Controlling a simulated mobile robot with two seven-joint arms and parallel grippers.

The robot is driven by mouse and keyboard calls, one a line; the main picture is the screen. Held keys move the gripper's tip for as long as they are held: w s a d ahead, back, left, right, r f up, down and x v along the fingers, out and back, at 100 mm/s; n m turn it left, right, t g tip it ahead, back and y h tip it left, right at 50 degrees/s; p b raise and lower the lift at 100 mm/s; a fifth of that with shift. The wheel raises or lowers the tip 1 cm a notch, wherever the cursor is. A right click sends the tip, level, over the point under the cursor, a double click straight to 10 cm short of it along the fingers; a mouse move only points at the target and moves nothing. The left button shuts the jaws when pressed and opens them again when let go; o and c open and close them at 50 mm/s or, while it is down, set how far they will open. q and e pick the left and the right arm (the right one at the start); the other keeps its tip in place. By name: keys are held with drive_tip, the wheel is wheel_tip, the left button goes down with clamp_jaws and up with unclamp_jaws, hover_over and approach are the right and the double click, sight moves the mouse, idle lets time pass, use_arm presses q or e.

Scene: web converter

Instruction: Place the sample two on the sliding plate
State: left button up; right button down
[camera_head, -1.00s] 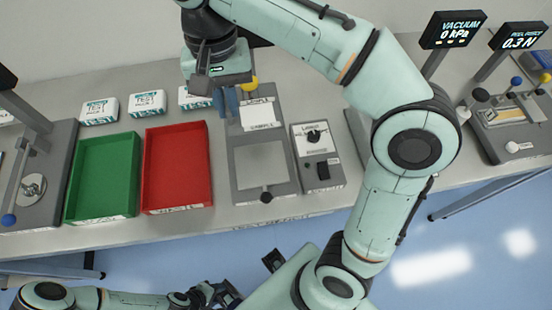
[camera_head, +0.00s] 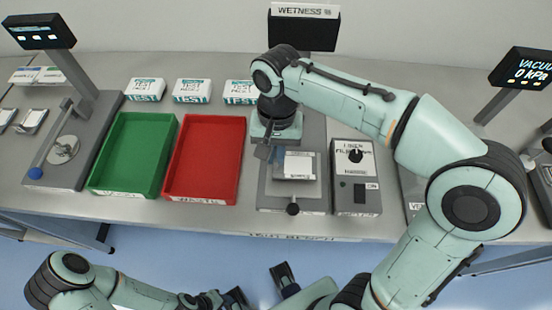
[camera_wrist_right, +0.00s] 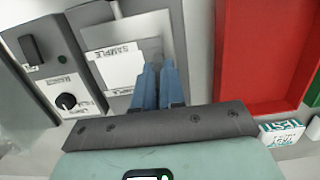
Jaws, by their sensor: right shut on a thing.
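The sample, a white card labelled SAMPLE (camera_head: 296,166), is over the back part of the grey sliding plate (camera_head: 292,188). Whether it touches the plate I cannot tell. My right gripper (camera_head: 270,152) is shut on the card's left edge in the head view. In the right wrist view, the blue fingers (camera_wrist_right: 158,86) are close together at the edge of the card (camera_wrist_right: 120,68). The bare part of the plate (camera_wrist_right: 118,32) shows beyond it. My left gripper (camera_head: 228,299) is low at the bottom edge of the head view, partly cut off, and its opening is unclear.
A red tray (camera_head: 240,165) and a green tray (camera_head: 175,150) stand left of the tester. A control box (camera_head: 356,178) stands close on its right. Several TEST packs (camera_head: 192,91) line the back.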

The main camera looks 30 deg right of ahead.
drive_tip(key=shift+f, duration=1.4)
drive_tip(key=shift+f+b, duration=0.2)
drive_tip(key=shift+b, duration=0.1)
drive_tip(key=c, duration=1.2)
unclamp_jaws()
drive_tip(key=shift+r, duration=0.15)
drive_tip(key=r+p, duration=0.1)
drive_tip(key=r, duration=0.3)
drive_tip(key=r+p, duration=0.1)
drive_tip(key=r, duration=0.3)
drive_tip(key=w+r+p, duration=0.1)
drive_tip(key=r, duration=0.2)
drive_tip(key=shift+w+d+r, duration=0.1)
drive_tip(key=shift+d+r, duration=0.25)
drive_tip(key=shift+r, duration=0.2)
